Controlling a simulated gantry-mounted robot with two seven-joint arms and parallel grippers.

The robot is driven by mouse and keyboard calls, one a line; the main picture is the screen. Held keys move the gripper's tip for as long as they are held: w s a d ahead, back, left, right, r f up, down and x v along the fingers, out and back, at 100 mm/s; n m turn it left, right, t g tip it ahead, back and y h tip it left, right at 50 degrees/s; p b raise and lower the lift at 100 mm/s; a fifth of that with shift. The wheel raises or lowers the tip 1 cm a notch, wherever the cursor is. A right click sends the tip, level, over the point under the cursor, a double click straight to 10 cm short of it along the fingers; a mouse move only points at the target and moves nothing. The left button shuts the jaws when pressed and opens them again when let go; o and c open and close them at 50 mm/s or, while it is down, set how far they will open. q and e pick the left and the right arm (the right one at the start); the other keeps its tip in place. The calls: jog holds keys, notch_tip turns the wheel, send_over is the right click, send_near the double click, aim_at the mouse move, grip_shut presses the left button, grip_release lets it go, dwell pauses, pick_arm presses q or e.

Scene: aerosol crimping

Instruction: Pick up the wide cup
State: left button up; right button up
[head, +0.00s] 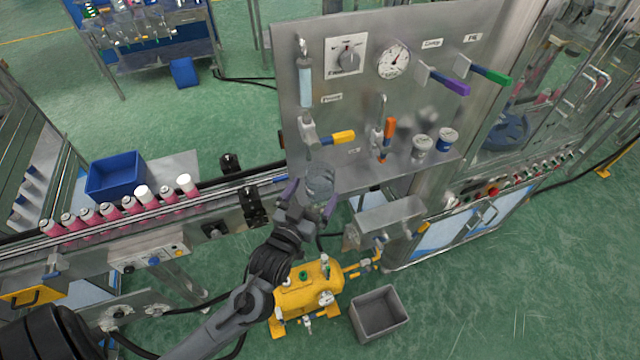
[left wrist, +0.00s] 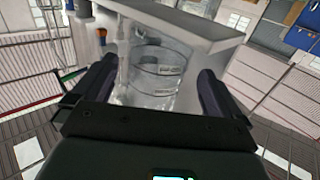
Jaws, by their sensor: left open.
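The wide cup is a clear, see-through cup (head: 320,182) at the front edge of the steel panel's shelf in the head view. In the left wrist view the cup (left wrist: 158,78) stands between the two fingers, with small labels showing on or through its wall. My left gripper (head: 311,199) is open, with one dark finger on each side of the cup. In the left wrist view gaps show between the fingers (left wrist: 155,92) and the cup wall; I cannot tell contact at the far side. My right gripper is not in view.
The steel panel (head: 375,25) carries valves, a gauge and an orange-handled tool (head: 388,130) behind the cup. Two small jars (head: 422,146) stand on the shelf to the right. A conveyor with pink cans (head: 108,212) and a blue bin (head: 117,174) lies left. A yellow tank (head: 300,290) stands below.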

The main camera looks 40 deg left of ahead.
aim_at(326, 174)
pick_arm(q)
jog(key=x, duration=0.1)
jog(key=p+x, duration=0.1)
jog(key=x, duration=0.1)
jog(key=shift+w+r, duration=0.3)
jog(key=shift+r, duration=0.05)
jog(key=shift+w+a+f, duration=0.1)
jog(key=shift+w, duration=0.35)
jog(key=shift+c, duration=0.2)
jog(key=c, duration=0.9)
